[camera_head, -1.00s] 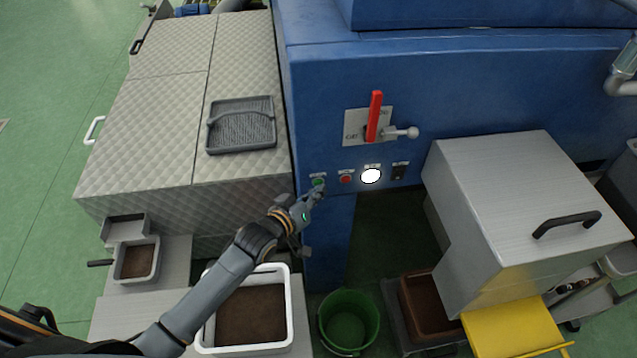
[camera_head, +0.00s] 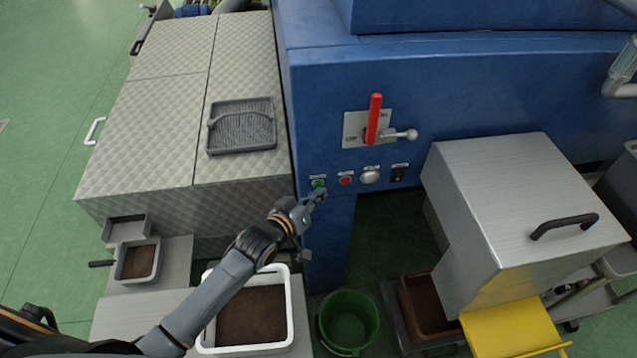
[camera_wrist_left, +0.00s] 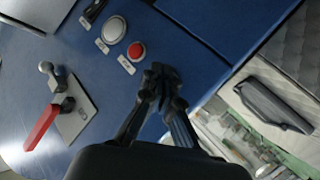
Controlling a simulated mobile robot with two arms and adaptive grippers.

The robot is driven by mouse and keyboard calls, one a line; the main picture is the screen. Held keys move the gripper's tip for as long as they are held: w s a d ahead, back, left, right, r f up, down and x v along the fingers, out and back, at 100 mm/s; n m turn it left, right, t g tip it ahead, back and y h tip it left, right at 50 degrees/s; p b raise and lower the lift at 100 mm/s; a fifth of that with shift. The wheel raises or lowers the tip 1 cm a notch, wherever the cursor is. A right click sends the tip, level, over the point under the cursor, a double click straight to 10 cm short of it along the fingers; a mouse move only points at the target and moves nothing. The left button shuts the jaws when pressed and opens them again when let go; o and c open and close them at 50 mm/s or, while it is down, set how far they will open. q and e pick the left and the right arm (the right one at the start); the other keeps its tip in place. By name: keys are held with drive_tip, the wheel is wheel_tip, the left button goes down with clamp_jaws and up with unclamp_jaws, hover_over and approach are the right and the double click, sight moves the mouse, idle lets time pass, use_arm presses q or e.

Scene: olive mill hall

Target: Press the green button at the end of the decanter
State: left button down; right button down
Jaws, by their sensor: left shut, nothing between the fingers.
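The green button (camera_head: 318,183) sits at the left end of a row of controls on the blue decanter (camera_head: 430,95). My left gripper (camera_head: 319,196) is shut and empty, with its fingertips just below the green button in the head view; I cannot tell whether they touch it. In the left wrist view the shut fingers (camera_wrist_left: 160,78) hide the green button. The red button (camera_head: 345,180) and a round white lamp (camera_head: 370,177), now unlit, are to its right. They also show in the left wrist view as the red button (camera_wrist_left: 136,51) and the lamp (camera_wrist_left: 113,30). My right gripper is not in view.
A red lever (camera_head: 374,118) and a black switch (camera_head: 398,173) are on the same blue face. A quilted metal cover (camera_head: 160,110) with a grey tray (camera_head: 241,140) is at left. A green bucket (camera_head: 348,348) and white bin (camera_head: 288,310) stand below. A metal box (camera_head: 510,190) is at right.

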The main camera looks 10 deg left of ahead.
use_arm(q)
drive_tip(key=shift+s+d, duration=0.15)
drive_tip(key=shift+s, duration=0.15)
drive_tip(key=s+p, duration=0.1)
drive_tip(key=s+d+p, duration=0.1)
drive_tip(key=s, duration=0.1)
drive_tip(key=s+d, duration=0.1)
drive_tip(key=shift+s+p, duration=0.3)
drive_tip(key=shift+p, duration=0.1)
drive_tip(key=shift+a, duration=0.1)
idle(0.7)
